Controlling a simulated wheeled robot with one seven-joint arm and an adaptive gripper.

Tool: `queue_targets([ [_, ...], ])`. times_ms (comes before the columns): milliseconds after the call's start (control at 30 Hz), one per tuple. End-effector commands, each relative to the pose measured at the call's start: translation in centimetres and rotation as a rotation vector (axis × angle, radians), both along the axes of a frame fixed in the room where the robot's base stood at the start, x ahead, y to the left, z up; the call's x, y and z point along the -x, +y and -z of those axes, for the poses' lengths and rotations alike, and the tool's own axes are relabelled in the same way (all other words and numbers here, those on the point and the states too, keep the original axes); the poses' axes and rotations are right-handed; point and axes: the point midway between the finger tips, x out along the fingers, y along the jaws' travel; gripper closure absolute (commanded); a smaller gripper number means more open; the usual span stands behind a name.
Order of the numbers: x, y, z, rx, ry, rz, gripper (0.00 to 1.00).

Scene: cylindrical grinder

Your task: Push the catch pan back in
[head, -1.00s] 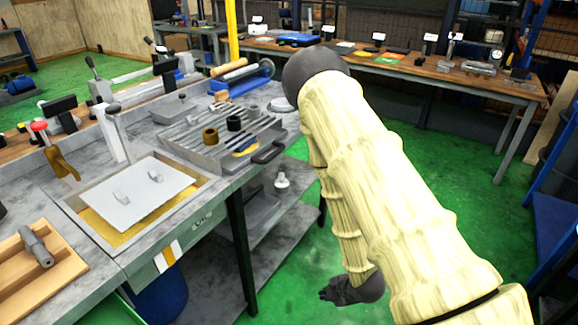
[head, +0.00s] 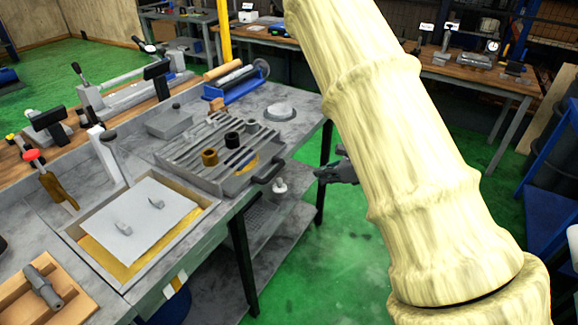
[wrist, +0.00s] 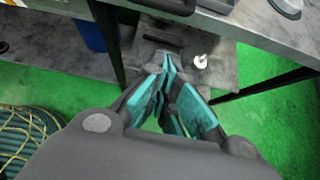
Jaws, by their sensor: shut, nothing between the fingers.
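The catch pan appears to be the grey slatted tray (head: 185,160) on the bench, with a black handle (head: 268,167) at its front. Its handle end sticks out a little past the bench's front edge. Dark and light rings stand on its slats. My gripper (head: 322,174) is to the right of the handle, out over the green floor and apart from it. In the wrist view, the teal-padded fingers of my gripper (wrist: 170,75) are closed together with nothing between them. A dark handle part (wrist: 165,5) shows at the top edge there.
A white plate lies in a sunken tray (head: 75,232) left of the pan. Bench legs (head: 243,260) stand below. A table (head: 490,80) with tools is at the back.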

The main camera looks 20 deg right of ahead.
Motion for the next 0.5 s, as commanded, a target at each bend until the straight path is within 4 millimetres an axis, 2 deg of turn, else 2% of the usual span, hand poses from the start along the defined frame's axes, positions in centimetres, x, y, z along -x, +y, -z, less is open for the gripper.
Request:
queue_targets([
  [167, -0.4, 0.0, -0.4, 0.023, -0.021, -0.033, 1.00],
  [500, -3.4, 2.4, 2.6, 0.021, -0.019, -0.033, 1.00],
])
